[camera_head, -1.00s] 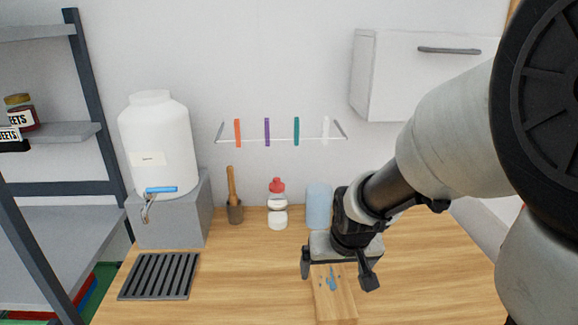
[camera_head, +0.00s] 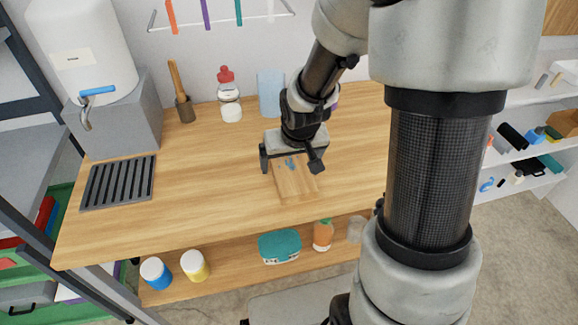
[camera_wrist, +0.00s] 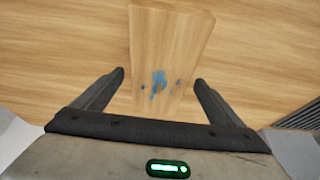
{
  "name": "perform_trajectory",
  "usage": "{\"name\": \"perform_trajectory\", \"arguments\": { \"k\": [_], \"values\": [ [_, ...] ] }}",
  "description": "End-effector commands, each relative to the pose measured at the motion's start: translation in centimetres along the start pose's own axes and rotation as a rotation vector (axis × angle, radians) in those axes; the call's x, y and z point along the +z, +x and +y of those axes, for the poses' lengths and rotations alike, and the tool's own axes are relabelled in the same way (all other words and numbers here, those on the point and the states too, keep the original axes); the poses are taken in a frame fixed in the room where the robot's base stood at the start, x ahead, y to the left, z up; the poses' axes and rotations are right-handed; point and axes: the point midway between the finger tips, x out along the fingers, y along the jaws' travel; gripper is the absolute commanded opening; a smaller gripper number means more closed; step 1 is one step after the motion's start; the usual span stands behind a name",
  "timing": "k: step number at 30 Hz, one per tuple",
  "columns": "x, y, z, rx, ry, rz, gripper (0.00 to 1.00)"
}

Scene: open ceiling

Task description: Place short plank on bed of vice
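A short wooden plank (camera_head: 296,184) with blue stains lies on the wooden worktop (camera_head: 190,195), in the middle of the head view. In the wrist view the plank (camera_wrist: 170,40) runs from the top edge down between the fingers. My gripper (camera_head: 291,166) is above the far end of the plank, pointing down. Its fingers are open, one on each side of the plank, with a gap to each side in the wrist view (camera_wrist: 160,78). I cannot tell how high the fingertips are above the worktop. I see no vice in these frames.
A lower shelf holds cans and a teal container (camera_head: 279,246). The left worktop is mostly clear.

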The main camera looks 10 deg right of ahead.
Motion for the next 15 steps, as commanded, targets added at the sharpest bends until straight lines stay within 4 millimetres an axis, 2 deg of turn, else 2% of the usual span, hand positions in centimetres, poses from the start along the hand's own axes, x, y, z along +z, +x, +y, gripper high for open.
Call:
{"name": "perform_trajectory", "arguments": {
  "k": [1,2,9,15],
  "values": [
    [0.01,-0.01,0.00,0.000,0.000,0.000,0.82],
    [0.01,-0.01,0.00,0.000,0.000,0.000,0.77],
    [-0.05,-0.05,0.00,0.000,0.001,0.001,0.36],
    [-0.11,-0.17,0.01,0.000,0.001,0.002,0.36]
  ]
}}
